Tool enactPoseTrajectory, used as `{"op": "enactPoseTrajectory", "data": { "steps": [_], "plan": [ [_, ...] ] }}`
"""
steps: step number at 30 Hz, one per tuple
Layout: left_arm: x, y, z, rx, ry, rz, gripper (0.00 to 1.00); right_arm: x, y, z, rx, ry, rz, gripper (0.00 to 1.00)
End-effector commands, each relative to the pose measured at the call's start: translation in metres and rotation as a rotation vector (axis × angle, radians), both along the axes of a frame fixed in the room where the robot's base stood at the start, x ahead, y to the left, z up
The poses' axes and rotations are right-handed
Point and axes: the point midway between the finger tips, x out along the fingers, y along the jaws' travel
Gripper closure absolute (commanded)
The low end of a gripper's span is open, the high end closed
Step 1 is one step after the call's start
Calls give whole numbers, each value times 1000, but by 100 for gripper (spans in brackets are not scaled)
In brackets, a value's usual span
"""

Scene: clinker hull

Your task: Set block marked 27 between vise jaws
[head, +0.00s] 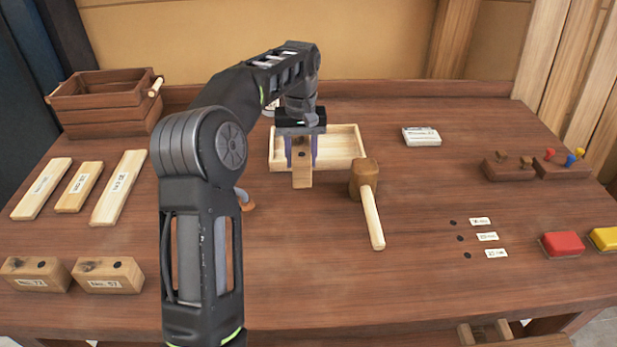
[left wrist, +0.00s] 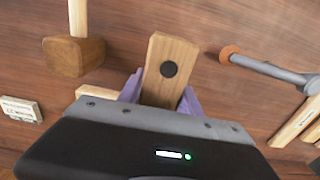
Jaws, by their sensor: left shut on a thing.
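My left gripper (head: 301,140) is shut on a wooden block (head: 302,177) and holds it by the front part of the pale tray (head: 345,143). The left wrist view shows the block (left wrist: 170,68) between the purple fingers, with a dark round spot on its face. No number on it is readable. A wooden fixture with upright pieces (head: 484,334), perhaps the vise, shows partly at the bottom right edge, far from the gripper. My right gripper is out of view.
A mallet (head: 364,180) lies just right of the held block. Two labelled blocks (head: 108,275) sit at the front left, with labelled boards (head: 118,188) behind them. A crate (head: 105,100) stands at the back left. Red (head: 563,245) and yellow boxes lie right. The front middle is clear.

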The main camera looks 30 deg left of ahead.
Motion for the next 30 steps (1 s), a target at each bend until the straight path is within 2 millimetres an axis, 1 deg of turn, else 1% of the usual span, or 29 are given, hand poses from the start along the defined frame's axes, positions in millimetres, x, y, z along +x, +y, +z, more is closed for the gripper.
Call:
{"op": "enactPoseTrajectory", "data": {
  "steps": [9, 12, 21, 23, 27, 30],
  "plan": [
    [-1, 0, -50, -2, 2, 0, 100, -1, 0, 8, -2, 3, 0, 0],
    [0, 0, -56, 1, -1, 0, 100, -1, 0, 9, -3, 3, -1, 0],
    [0, 0, -59, 0, 0, 0, 100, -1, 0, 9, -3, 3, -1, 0],
    [0, 0, -64, 0, 2, 0, 100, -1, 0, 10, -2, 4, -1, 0],
    [-1, 0, -83, -1, 3, 0, 100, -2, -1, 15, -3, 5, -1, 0],
    [0, 0, -93, -1, 0, -1, 100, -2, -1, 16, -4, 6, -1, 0]
  ]
}}
